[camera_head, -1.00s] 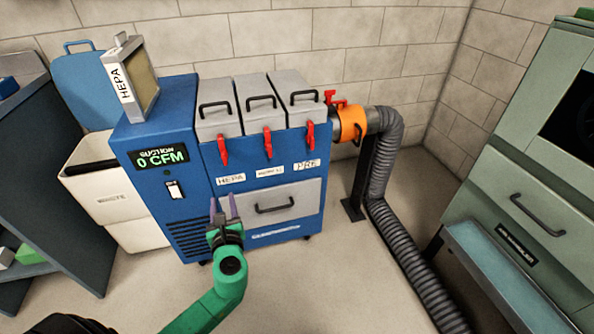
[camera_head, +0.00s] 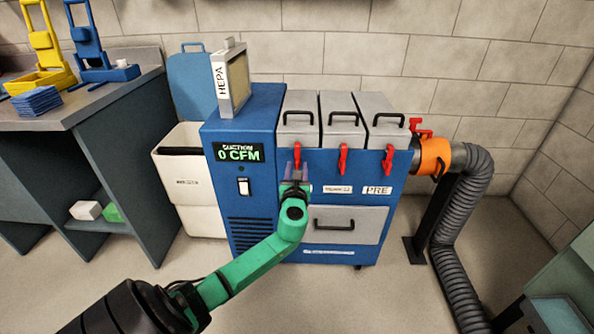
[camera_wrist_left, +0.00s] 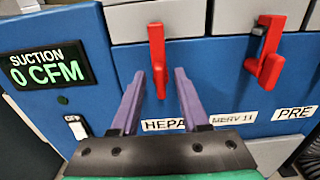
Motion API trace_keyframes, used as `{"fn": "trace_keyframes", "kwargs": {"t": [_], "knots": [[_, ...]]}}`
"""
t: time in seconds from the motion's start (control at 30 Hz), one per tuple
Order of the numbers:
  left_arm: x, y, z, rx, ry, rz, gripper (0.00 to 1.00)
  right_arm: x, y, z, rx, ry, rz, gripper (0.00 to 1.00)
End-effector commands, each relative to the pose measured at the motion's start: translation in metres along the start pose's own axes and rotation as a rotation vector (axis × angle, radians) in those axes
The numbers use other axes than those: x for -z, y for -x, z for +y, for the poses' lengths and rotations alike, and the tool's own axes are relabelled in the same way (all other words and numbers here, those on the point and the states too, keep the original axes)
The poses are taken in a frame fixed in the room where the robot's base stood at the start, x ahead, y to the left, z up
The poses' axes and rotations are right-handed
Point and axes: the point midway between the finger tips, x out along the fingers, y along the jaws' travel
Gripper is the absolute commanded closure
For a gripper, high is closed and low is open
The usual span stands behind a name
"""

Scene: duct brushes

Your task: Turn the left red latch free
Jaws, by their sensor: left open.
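The left red latch (camera_head: 297,156) hangs below the left grey lid on the front of the blue suction cabinet (camera_head: 258,120). In the left wrist view this latch (camera_wrist_left: 158,60) points down above the HEPA label (camera_wrist_left: 163,125). My left gripper (camera_head: 293,168) is in front of it, with its two purple fingers (camera_wrist_left: 158,88) apart and empty. The latch's lower end appears between the fingertips in the wrist view; I cannot tell the remaining depth gap. The middle latch (camera_head: 343,158) and right latch (camera_head: 388,158) also hang down. My right gripper is not in view.
An orange collar (camera_head: 435,157) and grey hose (camera_head: 462,220) stand at the cabinet's right. A framed HEPA filter (camera_head: 238,78) stands on top. A white bin (camera_head: 190,180) is at the left. Floor in front is clear.

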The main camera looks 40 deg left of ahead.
Motion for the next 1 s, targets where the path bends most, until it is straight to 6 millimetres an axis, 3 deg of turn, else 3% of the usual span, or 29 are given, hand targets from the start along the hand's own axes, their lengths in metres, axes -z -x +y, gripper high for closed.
{"fn": "trace_keyframes", "kwargs": {"t": [0.07,0.1,0.2,0.63,1.0], "knots": [[0.0,0.0,0.0,0.0,0.0,0.0,0.55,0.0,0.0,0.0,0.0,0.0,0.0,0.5],[0.0,0.0,0.0,0.0,0.0,0.0,0.63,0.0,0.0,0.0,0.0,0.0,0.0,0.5],[0.0,0.001,0.0,0.0,0.0,0.0,1.0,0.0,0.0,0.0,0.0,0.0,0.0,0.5],[0.001,0.001,0.001,-0.001,0.04,0.001,1.0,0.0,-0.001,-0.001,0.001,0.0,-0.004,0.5],[0.003,0.001,0.002,0.0,0.276,0.001,1.0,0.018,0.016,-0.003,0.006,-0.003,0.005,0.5]]}}
